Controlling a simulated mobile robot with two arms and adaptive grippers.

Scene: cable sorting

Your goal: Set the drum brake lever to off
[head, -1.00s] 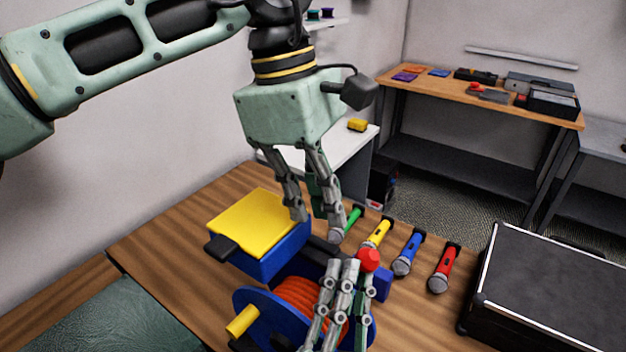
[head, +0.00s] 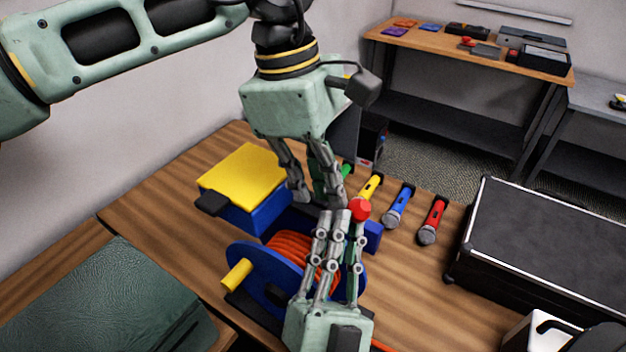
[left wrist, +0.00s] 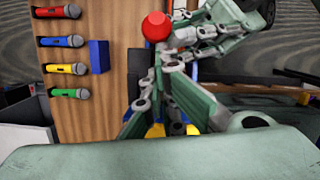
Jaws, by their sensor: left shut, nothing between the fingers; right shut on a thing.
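The cable drum (head: 250,258) has blue flanges, orange cable (head: 290,245) and a yellow crank handle (head: 236,274). The brake lever's red knob (head: 360,209) stands at its far right side, beside a small blue block (head: 372,237); the lever's shaft is mostly hidden by fingers. My right gripper (head: 343,217) reaches over the drum and is shut at the lever, just beside the knob. The left wrist view also shows the red knob (left wrist: 155,27) with right fingers against it. My left gripper (head: 315,202) is shut and empty, just behind the drum and left of the knob.
A blue box with a yellow lid (head: 243,172) stands left of my left gripper. Green, yellow, blue (head: 398,207) and red (head: 433,220) microphones lie in a row behind the drum. A black case (head: 545,240) takes up the right side.

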